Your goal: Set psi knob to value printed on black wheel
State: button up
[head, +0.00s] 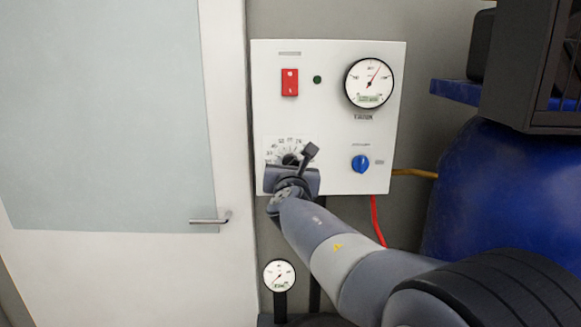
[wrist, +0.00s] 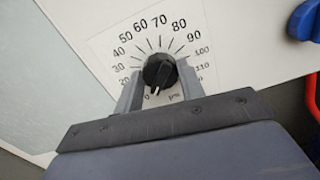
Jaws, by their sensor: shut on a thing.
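The psi knob (wrist: 159,70) is black and round, with a white printed dial (wrist: 150,42) around it on the panel. The scale numbers show from about 20 up to 110 in the wrist view. The knob's white mark points down, near the low end of the scale. My gripper (wrist: 160,80) has one finger on each side of the knob and is shut on it. In the head view, my gripper (head: 292,172) covers the knob and the lower dial. No black wheel with a printed value can be made out.
The white panel (head: 330,130) carries a red switch (head: 290,82), a green lamp (head: 317,80), a round gauge (head: 369,82) and a blue knob (head: 360,163). A smaller gauge (head: 279,275) stands below. A door (head: 228,120) is left; a blue tank (head: 500,190) is right.

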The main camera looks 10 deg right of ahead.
jog(key=shift+c, duration=1.3)
jog(key=shift+f+b, duration=0.1)
jog(key=shift+b, duration=0.2)
jog(key=shift+d+f+m+b, duration=0.1)
jog(key=shift+m+b, duration=4.7)
jog(key=shift+m, duration=1.7)
